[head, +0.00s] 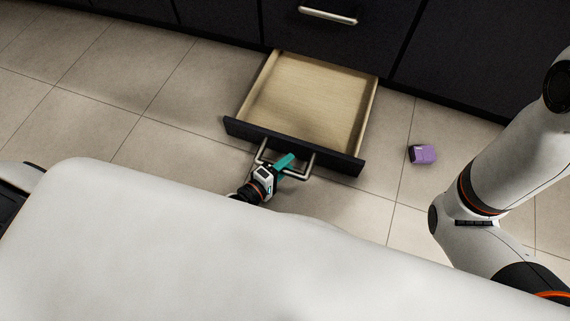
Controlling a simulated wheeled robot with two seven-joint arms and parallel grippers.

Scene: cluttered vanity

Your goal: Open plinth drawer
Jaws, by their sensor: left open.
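The plinth drawer (312,97) stands pulled out from the base of the dark cabinet, low over the floor. Its pale wooden inside looks empty, and its dark front (340,160) faces me. The drawer's metal bar handle (307,172) is on that front. My left gripper (284,164), with teal fingers, is at the handle and open. I cannot tell whether the fingers touch the bar. My right arm shows at the right side, but its gripper is out of view.
A small purple box (423,154) lies on the tiled floor right of the drawer. Dark cabinet fronts (465,50) run along the back, one with a metal handle (328,15) above the drawer. The floor (150,140) left of the drawer is clear.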

